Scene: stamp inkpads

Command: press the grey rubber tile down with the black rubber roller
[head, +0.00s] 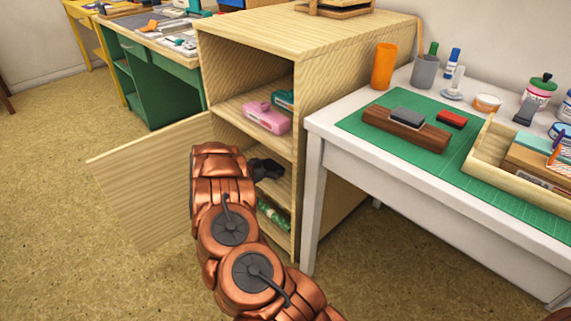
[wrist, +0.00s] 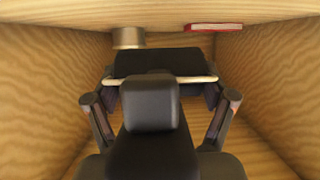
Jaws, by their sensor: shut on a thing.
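The grey rubber tile (head: 407,113) lies on a brown wooden block (head: 390,125) on the green mat in the head view. My gripper (head: 268,168) reaches into the open wooden cabinet, at a lower shelf, well left of and below the tile. In the wrist view, my gripper (wrist: 160,88) has its fingers either side of a wide black piece with a pale bar along its near edge. This looks like the black rubber roller (wrist: 158,62), held between the fingers. My gripper's body hides its middle, and the head view does not show it clearly.
The cabinet shelf's side walls (wrist: 270,75) stand close on both sides. A brass-coloured cylinder (wrist: 128,38) and a red flat thing (wrist: 214,27) are beyond the gripper. The open cabinet door (head: 150,180) stands left of my arm. The white table (head: 330,130) is right.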

